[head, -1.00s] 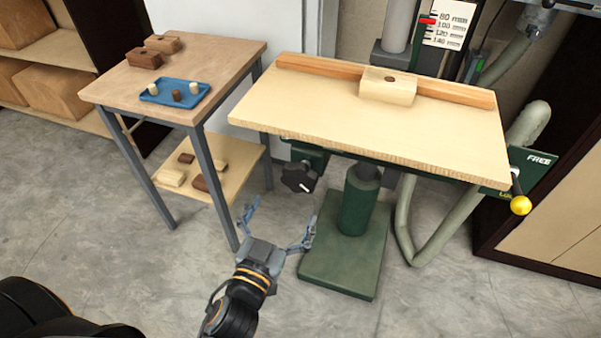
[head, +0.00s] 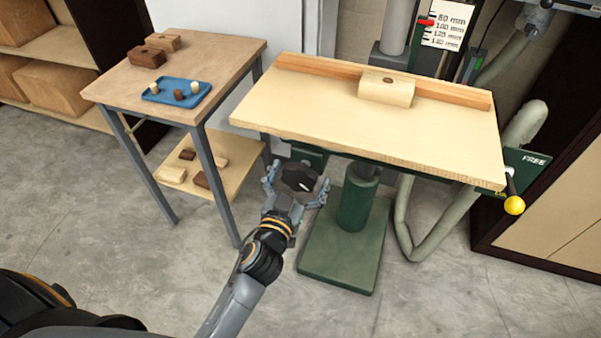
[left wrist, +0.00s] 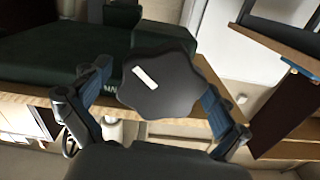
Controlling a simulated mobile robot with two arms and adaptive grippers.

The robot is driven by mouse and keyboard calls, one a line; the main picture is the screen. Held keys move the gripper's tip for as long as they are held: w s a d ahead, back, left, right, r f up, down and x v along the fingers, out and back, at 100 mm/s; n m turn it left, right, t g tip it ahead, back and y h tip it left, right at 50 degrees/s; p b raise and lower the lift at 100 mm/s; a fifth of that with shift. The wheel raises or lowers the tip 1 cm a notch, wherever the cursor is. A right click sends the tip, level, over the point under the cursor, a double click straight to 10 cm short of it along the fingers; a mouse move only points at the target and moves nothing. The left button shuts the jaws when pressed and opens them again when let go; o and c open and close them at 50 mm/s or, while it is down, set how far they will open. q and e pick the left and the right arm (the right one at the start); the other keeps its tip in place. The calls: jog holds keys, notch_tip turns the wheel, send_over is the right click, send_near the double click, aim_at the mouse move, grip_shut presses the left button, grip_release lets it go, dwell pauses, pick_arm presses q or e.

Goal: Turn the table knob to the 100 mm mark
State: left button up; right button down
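The black lobed table knob (head: 299,179) is under the front left part of the drill table (head: 380,125). In the left wrist view the knob (left wrist: 160,82) faces the camera, with a white mark slanting on its upper left. My left gripper (head: 296,186) is open, its fingers on either side of the knob. In the left wrist view the fingers (left wrist: 158,100) stand apart, and I cannot tell whether they touch it. The scale (head: 448,25) with 80, 100, 120 and 140 mm marks stands behind the table. A red pointer (head: 427,22) is near its upper part. My right gripper is not in view.
A wooden block (head: 386,88) sits on the drill table by the fence. A yellow-ended lever (head: 514,205) is at the right. A side table (head: 215,62) with a blue tray (head: 190,100) stands left. The green column (head: 357,200) is close right of my gripper.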

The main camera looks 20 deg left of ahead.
pick_arm(q)
jog(key=c, duration=0.9)
jog(key=shift+o, duration=0.2)
